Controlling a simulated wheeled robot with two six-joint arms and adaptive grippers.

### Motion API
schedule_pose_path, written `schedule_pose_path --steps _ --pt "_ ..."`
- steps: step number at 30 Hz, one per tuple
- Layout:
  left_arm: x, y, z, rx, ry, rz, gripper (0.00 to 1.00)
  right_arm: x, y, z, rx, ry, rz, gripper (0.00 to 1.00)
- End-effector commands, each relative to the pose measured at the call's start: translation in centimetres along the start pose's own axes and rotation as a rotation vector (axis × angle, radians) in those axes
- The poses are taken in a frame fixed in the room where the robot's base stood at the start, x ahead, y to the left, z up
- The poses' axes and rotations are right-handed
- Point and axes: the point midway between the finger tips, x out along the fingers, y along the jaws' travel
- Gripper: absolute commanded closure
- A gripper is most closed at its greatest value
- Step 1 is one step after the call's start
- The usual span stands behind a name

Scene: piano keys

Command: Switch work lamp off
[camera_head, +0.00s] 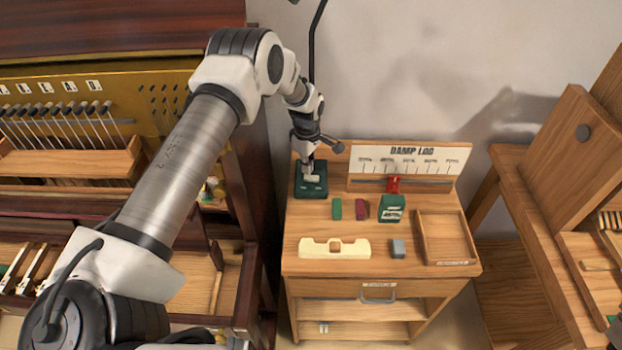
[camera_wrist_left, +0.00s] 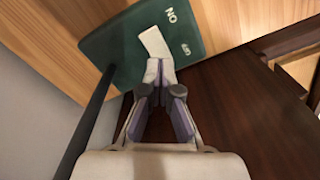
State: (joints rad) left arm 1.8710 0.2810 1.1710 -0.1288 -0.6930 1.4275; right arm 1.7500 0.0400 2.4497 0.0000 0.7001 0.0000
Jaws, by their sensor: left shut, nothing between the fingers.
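The work lamp's green base (camera_head: 322,192) stands at the back left corner of the small wooden table. Its thin black pole (camera_head: 313,40) rises out of the top of the head view. The base also shows in the left wrist view (camera_wrist_left: 110,48), with a white switch (camera_wrist_left: 153,41) and the lettering ON and a smaller, unclear word beside it. My left gripper (camera_head: 309,161) is shut and empty, pointing down at the base. In the left wrist view its fingertips (camera_wrist_left: 160,72) are at the near end of the switch; I cannot tell whether they touch. My right gripper is out of view.
The table (camera_head: 300,262) holds a DAMP LOG board (camera_head: 410,153), a red slider (camera_head: 393,184), several small blocks, a green box (camera_head: 391,208), a cream notched piece (camera_head: 311,248) and an open tray (camera_head: 424,238). The open piano (camera_head: 75,165) stands close on the left.

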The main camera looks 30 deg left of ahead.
Motion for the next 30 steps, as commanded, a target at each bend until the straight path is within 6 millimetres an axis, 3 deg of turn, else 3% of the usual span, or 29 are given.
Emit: schedule_pose_path --steps 30 --pt "0.62 0.00 0.00 0.000 0.000 0.000 1.00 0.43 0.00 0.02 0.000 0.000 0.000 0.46"
